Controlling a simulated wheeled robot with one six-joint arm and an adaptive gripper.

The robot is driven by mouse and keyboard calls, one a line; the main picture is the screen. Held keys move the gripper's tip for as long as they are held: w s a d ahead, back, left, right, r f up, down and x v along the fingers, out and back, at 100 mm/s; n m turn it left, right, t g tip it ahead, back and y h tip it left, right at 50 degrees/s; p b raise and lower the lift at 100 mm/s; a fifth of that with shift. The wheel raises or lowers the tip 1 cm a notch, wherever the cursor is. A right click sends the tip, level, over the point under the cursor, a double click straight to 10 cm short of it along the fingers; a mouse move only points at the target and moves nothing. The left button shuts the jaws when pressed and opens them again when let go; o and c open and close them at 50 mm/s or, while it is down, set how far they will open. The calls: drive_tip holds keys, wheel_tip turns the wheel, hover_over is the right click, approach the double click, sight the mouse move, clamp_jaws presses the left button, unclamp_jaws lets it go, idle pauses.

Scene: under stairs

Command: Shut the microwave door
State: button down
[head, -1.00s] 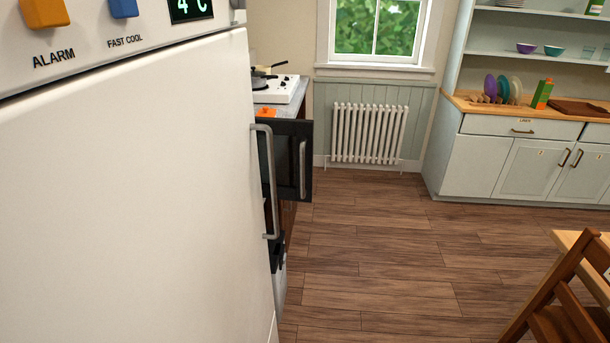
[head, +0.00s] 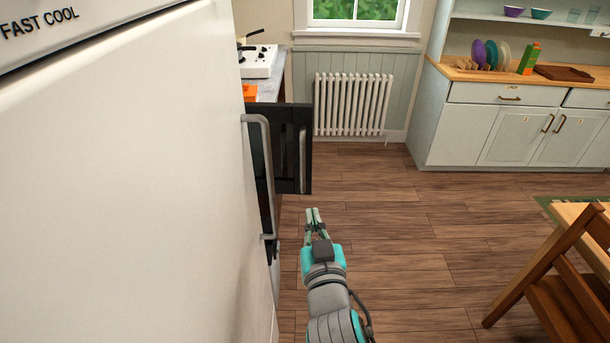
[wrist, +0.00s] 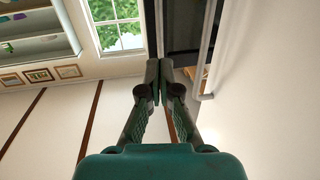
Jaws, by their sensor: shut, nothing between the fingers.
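The microwave door (head: 290,150) is a dark panel with a pale vertical handle (head: 302,160). It stands open, swung out past the fridge's edge in the head view. The microwave body is hidden behind the fridge. My gripper (head: 313,212) is in front of the door and below it in the head view, apart from it as far as I can tell. Its fingers are shut and empty. In the wrist view my gripper (wrist: 160,65) points up, and a dark panel (wrist: 195,25), probably the door, shows just beyond the fingertips.
A large white fridge (head: 130,180) with a grey handle (head: 264,170) fills the left, close to my arm. A counter with a white hob (head: 258,62) lies behind it. A wooden chair (head: 560,270) and table are at the right. The wooden floor (head: 420,230) between is clear.

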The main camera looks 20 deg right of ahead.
sight(303, 168)
drive_tip(key=w, duration=0.4)
drive_tip(key=w+d, duration=0.1)
drive_tip(key=w, duration=0.4)
drive_tip(key=w+d, duration=0.1)
drive_tip(key=w, duration=0.3)
drive_tip(key=shift+w+d, duration=0.2)
drive_tip(key=shift+w, duration=0.2)
